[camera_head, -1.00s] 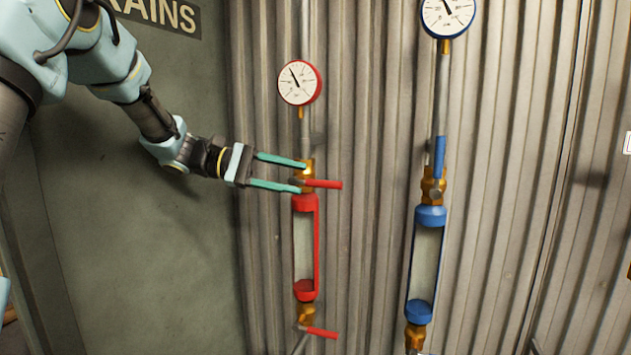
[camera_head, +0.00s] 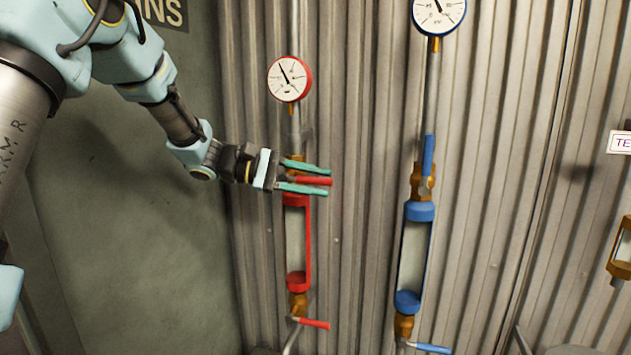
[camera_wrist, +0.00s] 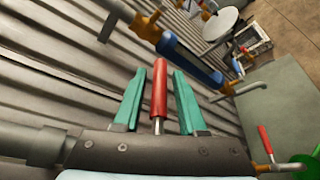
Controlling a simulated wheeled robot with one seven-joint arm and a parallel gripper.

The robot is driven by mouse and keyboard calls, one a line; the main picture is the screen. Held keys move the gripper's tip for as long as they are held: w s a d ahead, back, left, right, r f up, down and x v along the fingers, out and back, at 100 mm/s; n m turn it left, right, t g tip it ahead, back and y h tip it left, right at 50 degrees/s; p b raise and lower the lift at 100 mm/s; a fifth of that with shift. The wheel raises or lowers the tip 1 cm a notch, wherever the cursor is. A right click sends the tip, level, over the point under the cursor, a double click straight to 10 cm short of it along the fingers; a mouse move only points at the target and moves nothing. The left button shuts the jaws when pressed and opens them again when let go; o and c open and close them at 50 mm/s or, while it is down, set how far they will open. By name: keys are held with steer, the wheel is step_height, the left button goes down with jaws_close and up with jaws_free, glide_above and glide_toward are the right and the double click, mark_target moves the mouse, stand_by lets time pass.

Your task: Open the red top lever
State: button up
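The red top lever (camera_head: 314,181) sticks out to the right from the brass valve above the red-framed sight glass (camera_head: 308,240). My gripper (camera_head: 330,179) is open, with one green finger above the lever and one below it. In the wrist view the red lever (camera_wrist: 159,88) stands between the two fingers (camera_wrist: 155,95), with a narrow gap showing on each side. The brass valve body is mostly hidden behind the gripper in the head view.
A red gauge (camera_head: 289,79) sits above on the same pipe, and a red bottom lever (camera_head: 314,324) is below. To the right is a blue line with an upright blue lever (camera_head: 428,156) and a blue bottom lever (camera_head: 433,348). Corrugated wall stands close behind.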

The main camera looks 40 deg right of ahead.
jaws_close()
stand_by(1.1)
